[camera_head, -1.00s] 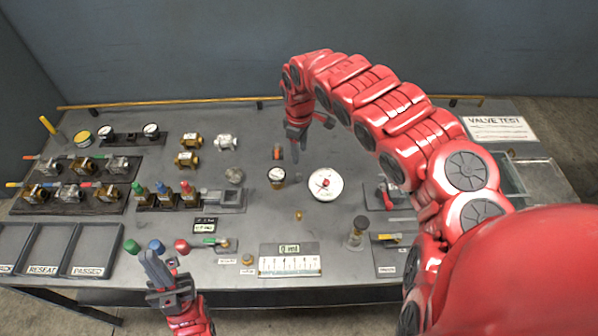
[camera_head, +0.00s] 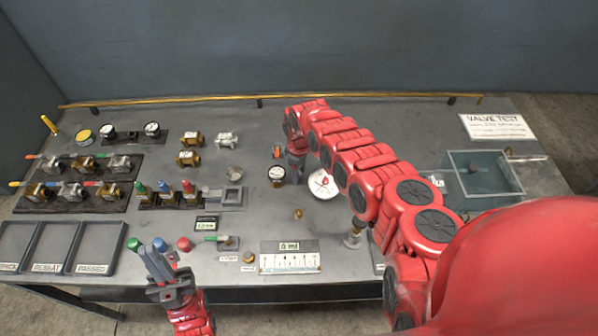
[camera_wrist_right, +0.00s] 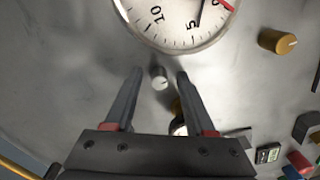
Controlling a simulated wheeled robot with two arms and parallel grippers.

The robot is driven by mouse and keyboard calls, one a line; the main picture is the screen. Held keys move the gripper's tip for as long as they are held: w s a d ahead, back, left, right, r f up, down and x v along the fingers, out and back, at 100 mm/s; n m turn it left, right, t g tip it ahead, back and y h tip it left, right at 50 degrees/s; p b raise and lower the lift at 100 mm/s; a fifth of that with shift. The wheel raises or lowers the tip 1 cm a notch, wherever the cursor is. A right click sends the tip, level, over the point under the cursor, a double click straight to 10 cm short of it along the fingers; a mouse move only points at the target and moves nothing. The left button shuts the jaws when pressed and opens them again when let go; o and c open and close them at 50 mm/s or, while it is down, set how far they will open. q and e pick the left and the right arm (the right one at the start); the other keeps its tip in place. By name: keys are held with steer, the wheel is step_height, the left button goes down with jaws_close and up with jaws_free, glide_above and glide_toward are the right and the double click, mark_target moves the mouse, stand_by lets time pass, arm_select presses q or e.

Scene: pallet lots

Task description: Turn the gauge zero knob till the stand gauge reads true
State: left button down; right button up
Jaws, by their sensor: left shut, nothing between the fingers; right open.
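The white round dial (camera_head: 323,185) stands mid-bench and is partly covered by my right arm. In the right wrist view the dial (camera_wrist_right: 180,15) is cut off at the top; 5, 10, a dark pointer and a red mark show, but the exact reading cannot be told. A small silver knob (camera_wrist_right: 159,78) lies between the fingertips of my open right gripper (camera_wrist_right: 160,72), with gaps on both sides. In the head view my right gripper (camera_head: 296,168) points down beside the dial. My left gripper (camera_head: 149,251) is shut and empty at the front edge.
A small dark-rimmed gauge (camera_head: 277,174) stands left of the dial. A brass knob (camera_head: 298,213) sits in front. Valve racks (camera_head: 75,185) and trays (camera_head: 92,248) fill the left. A glass tank (camera_head: 482,180) stands right.

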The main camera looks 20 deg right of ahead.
jaws_close()
stand_by(0.3)
steer(key=shift+a+r+m, duration=0.1)
steer(key=shift+m, duration=0.8)
steer(key=m, duration=0.3)
steer(key=shift+m+p, duration=0.3)
steer(key=shift+p, duration=0.1)
jaws_free()
